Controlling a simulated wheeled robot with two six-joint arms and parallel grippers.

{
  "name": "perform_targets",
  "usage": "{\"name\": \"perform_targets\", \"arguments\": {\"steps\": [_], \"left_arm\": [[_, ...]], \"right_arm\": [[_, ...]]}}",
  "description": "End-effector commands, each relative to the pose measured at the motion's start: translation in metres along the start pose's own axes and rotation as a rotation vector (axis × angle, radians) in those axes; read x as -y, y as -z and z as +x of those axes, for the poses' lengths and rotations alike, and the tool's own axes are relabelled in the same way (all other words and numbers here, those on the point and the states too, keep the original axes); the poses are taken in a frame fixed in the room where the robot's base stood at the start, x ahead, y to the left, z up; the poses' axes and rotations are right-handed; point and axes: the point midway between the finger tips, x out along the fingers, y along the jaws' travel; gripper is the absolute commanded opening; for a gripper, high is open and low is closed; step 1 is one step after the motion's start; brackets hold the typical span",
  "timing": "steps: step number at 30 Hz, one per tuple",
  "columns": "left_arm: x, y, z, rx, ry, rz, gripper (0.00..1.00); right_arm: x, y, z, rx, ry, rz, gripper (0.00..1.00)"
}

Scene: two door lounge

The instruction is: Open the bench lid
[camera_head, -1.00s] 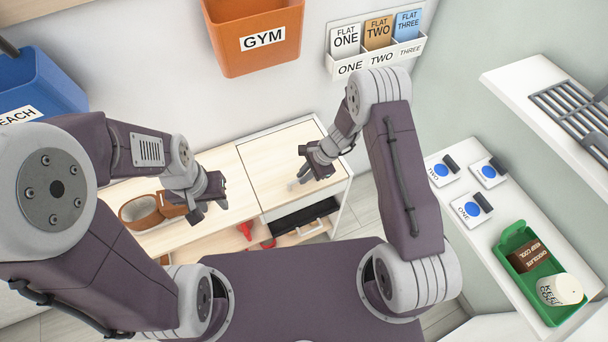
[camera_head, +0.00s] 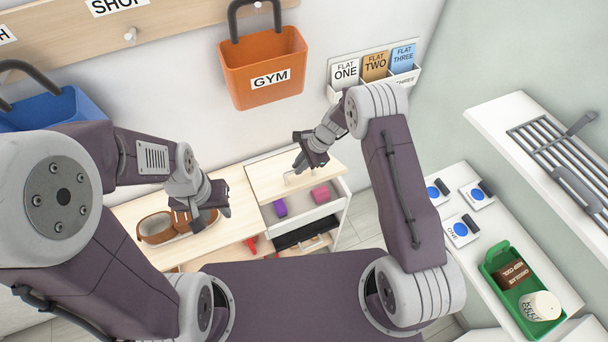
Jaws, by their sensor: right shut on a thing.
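The bench lid (camera_head: 268,178) is a pale wood panel, tilted up at the right part of the bench. Its front edge is raised, with a small light handle (camera_head: 291,180) near that edge. My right gripper (camera_head: 298,170) is shut on the handle, whose grip is partly hidden by the fingers. Below the lid, the bench compartment (camera_head: 343,205) shows white walls with a purple item (camera_head: 280,208) and a pink item (camera_head: 320,194) inside. My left gripper (camera_head: 207,214) is empty, with its fingers apart, above the left part of the bench.
Brown shoes (camera_head: 155,228) sit on the bench's left top, near my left gripper. An orange GYM bin (camera_head: 262,60) hangs on the wall behind the lid. A white shelf (camera_head: 450,190) with a green tray (camera_head: 520,300) stands at the right.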

Motion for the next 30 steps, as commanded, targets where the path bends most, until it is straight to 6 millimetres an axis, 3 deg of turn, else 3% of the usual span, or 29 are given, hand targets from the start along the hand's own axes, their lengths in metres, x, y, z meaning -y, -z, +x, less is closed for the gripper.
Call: {"name": "perform_targets", "arguments": {"steps": [1, 9, 24, 25, 26, 27, 30], "left_arm": [[0.000, 0.000, -0.004, 0.000, 0.000, 0.000, 0.36], [0.000, 0.001, -0.009, 0.000, 0.000, 0.000, 0.36], [0.000, 0.001, -0.010, 0.000, 0.000, 0.000, 0.36], [0.000, 0.001, -0.010, 0.000, 0.000, 0.000, 0.36], [0.000, 0.001, -0.010, 0.000, 0.000, 0.000, 0.36], [0.000, 0.001, -0.010, 0.000, 0.000, 0.000, 0.36], [0.000, 0.001, -0.010, 0.000, 0.000, 0.000, 0.36]], "right_arm": [[0.012, -0.002, -0.006, -0.007, 0.018, -0.003, 0.00], [0.030, -0.004, -0.014, -0.008, 0.019, -0.001, 0.00], [0.033, -0.005, -0.015, -0.007, 0.016, -0.001, 0.00], [0.033, -0.005, -0.015, -0.007, 0.016, -0.001, 0.21], [0.033, -0.005, -0.015, -0.007, 0.015, -0.001, 0.29], [0.033, -0.005, -0.015, -0.006, 0.014, -0.001, 0.34], [0.032, -0.005, -0.015, -0.006, 0.012, -0.001, 0.34]]}}
